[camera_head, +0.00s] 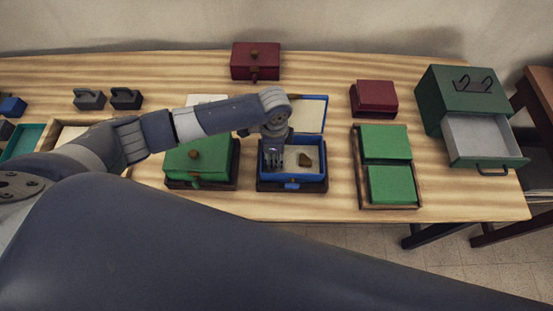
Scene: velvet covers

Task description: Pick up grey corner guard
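My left gripper (275,158) points down into the open blue box (291,184) at the table's middle. Its fingers are small and dark here, and I cannot tell whether they are open or shut or hold anything. A small brown piece (305,159) lies on the pale lining to the right of the fingers. A grey piece (90,99) with a raised loop, which may be the grey corner guard, lies at the back left, well away from the gripper. A similar black piece (126,98) lies beside it. My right gripper is out of view.
A closed green box (190,157) stands just left of the blue one. A tray (361,180) with two green panels (386,142) is to the right. A green cabinet (450,110) has its drawer (482,138) open. Red boxes (255,61) (374,97) stand farther back.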

